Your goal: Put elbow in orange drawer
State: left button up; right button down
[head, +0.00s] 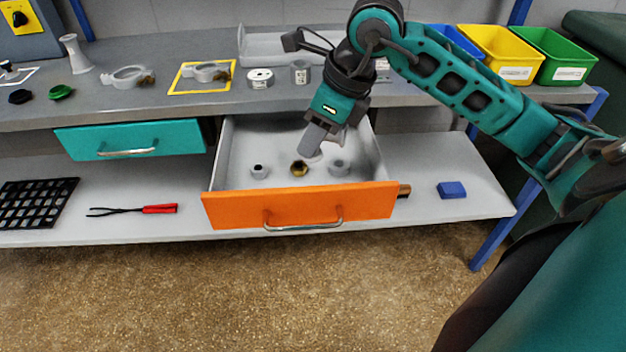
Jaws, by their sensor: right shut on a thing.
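The orange drawer (236,212) is pulled open below the workbench, showing its pale interior. My right gripper (315,150) is inside the drawer's outline in the head view, pointing down, and is shut on a small pale grey piece, the elbow (315,159). The elbow is mostly hidden by the fingers, and I cannot tell whether it touches the drawer floor. In the drawer lie a small grey fitting (259,171), a brass fitting (299,168) and another grey fitting (339,167). My left gripper is not in view.
A shut teal drawer (133,139) is on the left. The bench top holds a yellow-framed mat (181,85), grey fittings and a clear tray (262,47). Yellow (498,50) and green bins (553,55) stand back right. The lower shelf holds red-handled tongs (160,209) and a blue block (452,190).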

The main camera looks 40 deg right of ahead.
aim_at(346, 129)
notch_tip(346, 129, down, 9)
jog(key=shift+f+b, duration=0.2)
jog(key=shift+b, duration=0.65)
jog(key=shift+f, duration=0.15)
jog(key=c, duration=1.1)
grip_release()
jog(key=shift+o, duration=0.2)
jog(key=shift+r, duration=0.3)
jog(key=p+v, duration=0.2)
jog(key=v, duration=0.9)
jog(key=shift+s+d+r, duration=0.15)
jog(key=shift+r, duration=0.2)
